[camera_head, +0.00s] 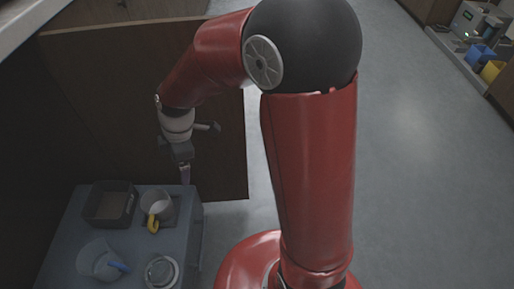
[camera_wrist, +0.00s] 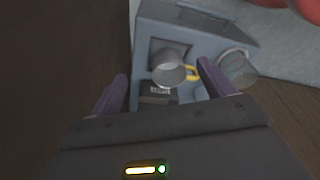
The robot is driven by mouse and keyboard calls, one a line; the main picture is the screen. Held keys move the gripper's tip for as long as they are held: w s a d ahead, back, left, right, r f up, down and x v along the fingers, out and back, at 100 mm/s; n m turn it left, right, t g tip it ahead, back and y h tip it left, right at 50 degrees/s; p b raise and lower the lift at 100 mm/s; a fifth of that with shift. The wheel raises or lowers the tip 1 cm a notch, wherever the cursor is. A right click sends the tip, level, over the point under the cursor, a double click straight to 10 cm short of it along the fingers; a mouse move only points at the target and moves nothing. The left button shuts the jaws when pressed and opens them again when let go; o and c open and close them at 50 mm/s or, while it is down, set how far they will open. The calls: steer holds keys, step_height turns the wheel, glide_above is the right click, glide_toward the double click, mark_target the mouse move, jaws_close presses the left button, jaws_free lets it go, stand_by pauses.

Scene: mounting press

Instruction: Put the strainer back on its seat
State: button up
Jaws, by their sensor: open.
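A pale round cup with a yellow handle (camera_head: 157,199) sits over a dark square patch on top of a grey unit (camera_head: 190,240); it also shows between my fingers in the wrist view (camera_wrist: 168,70). I cannot tell for sure whether this cup or the round grey ring-shaped piece (camera_head: 160,271) at the unit's front is the strainer or its seat. My gripper (camera_head: 185,176) is open and empty, beyond the cup and a little to its right in the head view. In the wrist view my gripper's fingers (camera_wrist: 162,73) are apart, with no contact seen.
A dark open bin (camera_head: 108,204) stands left of the cup. A clear vessel with a blue handle (camera_head: 98,260) stands at the front left. A brown wooden panel (camera_head: 222,150) rises behind the unit. Grey floor (camera_head: 415,170) is free on the right; blue and yellow containers (camera_head: 480,54) lie far off.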

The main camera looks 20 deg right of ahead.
steer(key=s+d+r+m+t+h, duration=0.2)
steer(key=s+d+r+m+t, duration=0.3)
steer(key=s+d+r+m, duration=1)
steer(key=shift+s+d+m+t, duration=0.3)
steer(key=shift+d+m, duration=0.1)
steer(key=shift+m, duration=1.4)
steer(key=shift+r, duration=0.15)
